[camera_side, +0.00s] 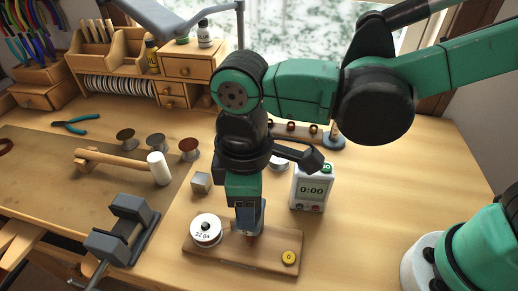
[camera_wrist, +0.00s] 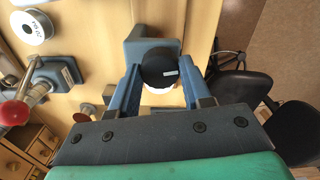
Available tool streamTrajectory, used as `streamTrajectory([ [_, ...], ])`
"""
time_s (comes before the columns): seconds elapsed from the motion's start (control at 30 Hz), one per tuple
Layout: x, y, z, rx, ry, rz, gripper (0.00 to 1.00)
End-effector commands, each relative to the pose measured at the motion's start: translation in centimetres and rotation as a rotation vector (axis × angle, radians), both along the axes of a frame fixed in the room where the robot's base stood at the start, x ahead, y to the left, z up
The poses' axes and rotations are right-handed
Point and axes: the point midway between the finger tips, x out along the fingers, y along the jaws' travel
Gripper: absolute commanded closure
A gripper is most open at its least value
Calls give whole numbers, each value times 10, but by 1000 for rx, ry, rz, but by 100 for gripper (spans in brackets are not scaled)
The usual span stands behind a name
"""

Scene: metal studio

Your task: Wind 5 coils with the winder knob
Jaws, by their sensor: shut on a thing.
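The winder is a wooden board (camera_side: 225,262) with a white spool (camera_side: 206,230) marked "22 ga" at its left and a yellow disc (camera_side: 289,258) at its front right. My gripper (camera_side: 249,226) points down over the middle of the board, and its own body hides most of what it holds in the side view. In the wrist view, my gripper's blue fingers (camera_wrist: 160,76) are shut on a round black knob (camera_wrist: 158,66) with a small white mark. A white spool (camera_wrist: 32,27) also shows at the top left there. No finished coils can be made out.
A timer (camera_side: 312,188) reading 0:00 stands behind the board to the right. A small metal block (camera_side: 201,183) and a grey vise (camera_side: 130,222) are to the left, with a mallet (camera_side: 160,168) beyond. The bench at front right is clear.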

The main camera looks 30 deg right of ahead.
Motion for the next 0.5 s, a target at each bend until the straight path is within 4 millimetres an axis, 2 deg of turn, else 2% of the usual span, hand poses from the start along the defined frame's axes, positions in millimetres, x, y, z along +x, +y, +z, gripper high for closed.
streamTrajectory([
  [0.5,0,0,0,0,0,-487,100],
])
